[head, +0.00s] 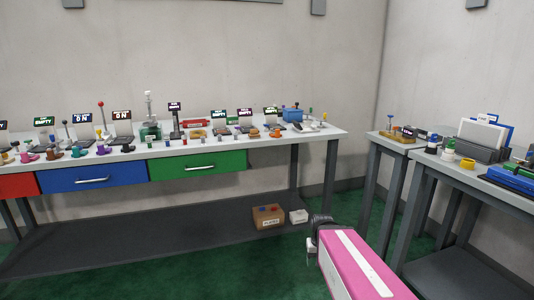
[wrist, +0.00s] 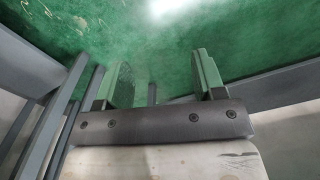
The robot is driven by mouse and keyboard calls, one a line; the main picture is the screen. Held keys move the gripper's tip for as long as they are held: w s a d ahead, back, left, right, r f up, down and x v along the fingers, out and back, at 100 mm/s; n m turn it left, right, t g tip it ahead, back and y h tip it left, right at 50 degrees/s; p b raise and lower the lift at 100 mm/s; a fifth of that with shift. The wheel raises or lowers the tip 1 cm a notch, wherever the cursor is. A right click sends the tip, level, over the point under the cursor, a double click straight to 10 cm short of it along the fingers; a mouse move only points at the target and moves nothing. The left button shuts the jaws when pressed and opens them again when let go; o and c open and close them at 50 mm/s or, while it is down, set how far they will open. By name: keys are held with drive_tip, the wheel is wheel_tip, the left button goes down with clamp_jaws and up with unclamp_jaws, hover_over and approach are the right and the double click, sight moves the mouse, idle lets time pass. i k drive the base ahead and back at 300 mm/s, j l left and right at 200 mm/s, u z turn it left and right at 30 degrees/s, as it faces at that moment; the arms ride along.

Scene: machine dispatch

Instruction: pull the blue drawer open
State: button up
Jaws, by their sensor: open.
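The blue drawer (head: 92,176) is under the long white-topped table, between a red drawer and a green drawer. It looks shut, with its front level with the others. Its silver bar handle (head: 93,181) is on the middle of the front. In the head view my pink arm reaches in at the lower right, with the wrist end near the table's right legs. The gripper is well to the right of the blue drawer and touches nothing I can see.
The green drawer (head: 198,165) is right of the blue one, the red drawer (head: 17,186) left. The long table (head: 310,136) carries many small devices. A cardboard box (head: 268,217) and white box (head: 299,216) sit on its low shelf. Another table (head: 478,178) stands at right.

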sight(67, 179)
drive_tip(key=u, duration=1.8)
